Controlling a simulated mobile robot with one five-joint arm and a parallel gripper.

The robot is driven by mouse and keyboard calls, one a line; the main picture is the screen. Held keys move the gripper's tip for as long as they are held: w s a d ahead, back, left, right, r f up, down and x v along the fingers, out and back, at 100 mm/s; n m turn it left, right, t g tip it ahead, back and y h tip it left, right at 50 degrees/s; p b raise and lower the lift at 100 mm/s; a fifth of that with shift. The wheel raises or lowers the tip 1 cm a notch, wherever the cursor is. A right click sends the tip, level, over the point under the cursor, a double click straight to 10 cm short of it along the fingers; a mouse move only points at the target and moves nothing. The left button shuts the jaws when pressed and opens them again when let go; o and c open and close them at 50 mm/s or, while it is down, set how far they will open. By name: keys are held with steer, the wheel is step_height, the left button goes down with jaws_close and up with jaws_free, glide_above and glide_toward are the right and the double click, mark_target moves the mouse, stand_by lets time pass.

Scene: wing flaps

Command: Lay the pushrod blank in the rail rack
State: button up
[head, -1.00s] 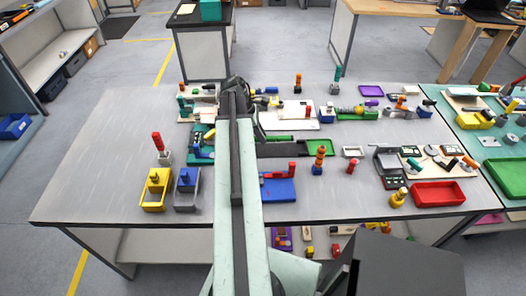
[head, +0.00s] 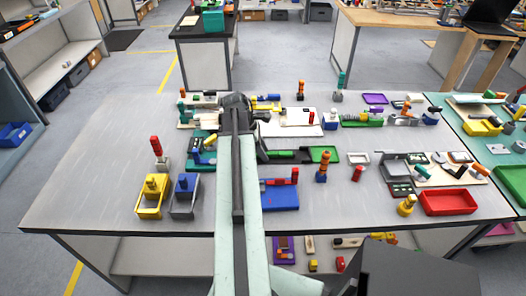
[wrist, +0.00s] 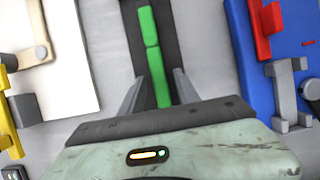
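A green rod (wrist: 150,42), which I take for the pushrod blank, lies lengthwise in a narrow dark tray (wrist: 176,40) in the wrist view. It also shows in the head view (head: 284,154), right of my arm. My gripper (wrist: 158,80) is open, with one finger on each side of the rod's near end; small gaps show, so it does not hold the rod. In the head view my arm hides most of the gripper. I cannot tell surely which thing is the rail rack. A blue board (head: 279,196) carries a red rod and grey holders.
A green tray (head: 323,154) adjoins the dark tray's right end. A white board (head: 290,124) lies behind it. Upright orange (head: 322,168) and red pieces stand to the right. Yellow (head: 150,205) and grey bins stand left. The table's left part is bare.

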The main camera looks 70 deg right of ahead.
steer(key=shift+r, duration=0.1)
steer(key=shift+r+p, duration=0.25)
steer(key=shift+p, duration=0.1)
steer(key=p+v, duration=1)
steer(key=v, duration=0.1)
steer(key=shift+w+r+p, duration=0.2)
steer(key=shift+r+p, duration=0.05)
steer(key=shift+p, duration=0.1)
